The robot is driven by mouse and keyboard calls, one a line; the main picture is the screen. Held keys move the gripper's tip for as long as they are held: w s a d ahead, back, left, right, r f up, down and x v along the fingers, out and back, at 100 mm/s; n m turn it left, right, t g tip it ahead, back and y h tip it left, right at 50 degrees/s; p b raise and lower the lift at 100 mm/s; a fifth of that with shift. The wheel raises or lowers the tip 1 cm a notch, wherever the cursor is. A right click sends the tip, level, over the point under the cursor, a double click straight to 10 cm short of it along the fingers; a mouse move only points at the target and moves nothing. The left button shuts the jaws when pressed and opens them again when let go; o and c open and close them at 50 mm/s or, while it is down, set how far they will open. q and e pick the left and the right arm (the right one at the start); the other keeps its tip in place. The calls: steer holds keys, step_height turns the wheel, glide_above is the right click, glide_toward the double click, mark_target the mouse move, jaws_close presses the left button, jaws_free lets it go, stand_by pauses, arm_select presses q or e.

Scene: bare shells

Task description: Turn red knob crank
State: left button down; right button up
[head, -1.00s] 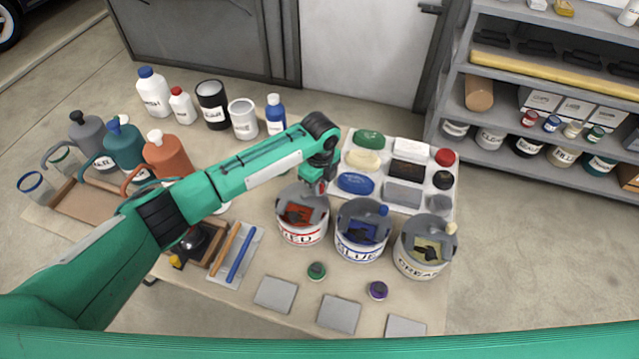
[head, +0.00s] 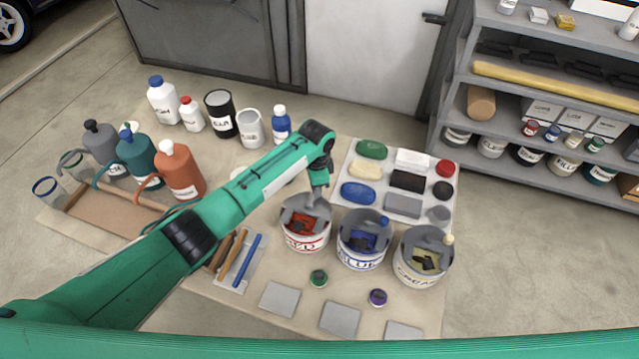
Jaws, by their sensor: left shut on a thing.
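The RED can (head: 305,241) stands on the table, its top open on red contents with a dark paddle. My left gripper (head: 316,198) reaches down to the back right of its rim. It is shut on the red knob of the crank, which the fingers hide. The BLUE can (head: 362,259) with its blue knob (head: 384,220) and the CREAM can (head: 417,275) with its cream knob (head: 449,239) stand to the right. My right gripper is out of view.
A white tray (head: 430,205) of coloured blocks lies behind the cans. Grey squares (head: 340,318) and small green (head: 318,278) and purple (head: 378,297) pots lie in front. Jugs (head: 180,174) and bottles (head: 163,100) stand to the left. A shelf (head: 545,165) stands at the right.

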arm_select(q)
steer(key=n, duration=0.1)
steer(key=a+n+p, duration=0.1)
steer(key=n+p, duration=0.1)
steer(key=shift+w+a+r+n, duration=0.15)
steer(key=shift+w+r+n, duration=0.15)
steer(key=shift+n, duration=0.1)
steer(key=n, duration=0.1)
steer(key=a+n+p, duration=0.1)
steer(key=shift+n+p, duration=0.3)
steer(key=shift+a+f+n+p, duration=0.1)
steer(key=shift+a+n+p, duration=0.3)
steer(key=shift+n, duration=0.55)
steer(key=shift+a+f+n+p, duration=0.1)
steer(key=shift+a+n+p, duration=0.1)
steer(key=shift+n+p, duration=0.6)
steer(key=shift+a+n, duration=0.1)
steer(key=shift+n, duration=0.15)
steer(key=c, duration=1.2)
jaws_free()
steer(key=shift+s, duration=0.1)
steer(key=shift+c, duration=0.2)
